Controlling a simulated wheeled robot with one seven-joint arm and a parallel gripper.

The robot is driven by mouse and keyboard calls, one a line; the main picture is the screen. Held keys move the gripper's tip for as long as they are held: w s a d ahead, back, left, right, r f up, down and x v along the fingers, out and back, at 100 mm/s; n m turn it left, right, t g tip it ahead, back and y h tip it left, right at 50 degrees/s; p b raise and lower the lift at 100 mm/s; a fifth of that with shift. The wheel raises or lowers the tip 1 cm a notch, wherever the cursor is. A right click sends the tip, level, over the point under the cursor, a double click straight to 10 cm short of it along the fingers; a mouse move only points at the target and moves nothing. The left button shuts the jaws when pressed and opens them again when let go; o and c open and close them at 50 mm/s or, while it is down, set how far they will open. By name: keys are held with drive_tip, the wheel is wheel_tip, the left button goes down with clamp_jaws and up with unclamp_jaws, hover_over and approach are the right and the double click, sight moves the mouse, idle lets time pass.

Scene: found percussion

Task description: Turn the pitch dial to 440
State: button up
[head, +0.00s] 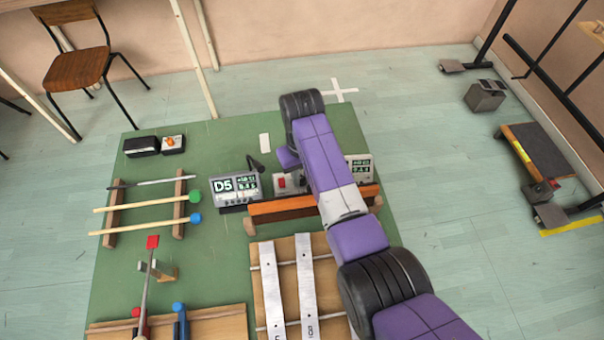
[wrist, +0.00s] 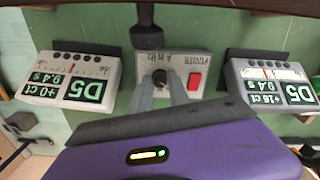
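The pitch dial (wrist: 160,77) is a small dark knob on a grey box (wrist: 194,64) marked "A in Hz", seen upside down in the wrist view. A red power switch (wrist: 195,82) sits beside it. My gripper (wrist: 162,78) has its two grey fingers apart, one on each side of the dial. I cannot make out contact or the dial's setting. In the head view my arm hides the dial and my fingers, while part of the box with its red switch (head: 281,182) shows beside my arm.
Two tuner displays reading D5 flank the box, one left (wrist: 78,85) and one right (wrist: 270,82) in the wrist view. A dark handle-like object (wrist: 146,30) touches or nears the box edge. Metal bars (head: 303,280) and mallets (head: 150,200) lie on the green table (head: 215,285).

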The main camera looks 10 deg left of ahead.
clamp_jaws()
drive_tip(key=shift+r+m+p, duration=0.1)
drive_tip(key=shift+m+p, duration=0.2)
drive_tip(key=shift+m, duration=0.4)
drive_tip(key=m+p, duration=0.1)
drive_tip(key=m, duration=0.3)
drive_tip(key=m+p, duration=0.1)
drive_tip(key=m, duration=0.5)
drive_tip(key=shift+w+m, duration=0.1)
drive_tip(key=shift+m, duration=0.2)
drive_tip(key=o, duration=0.9)
unclamp_jaws()
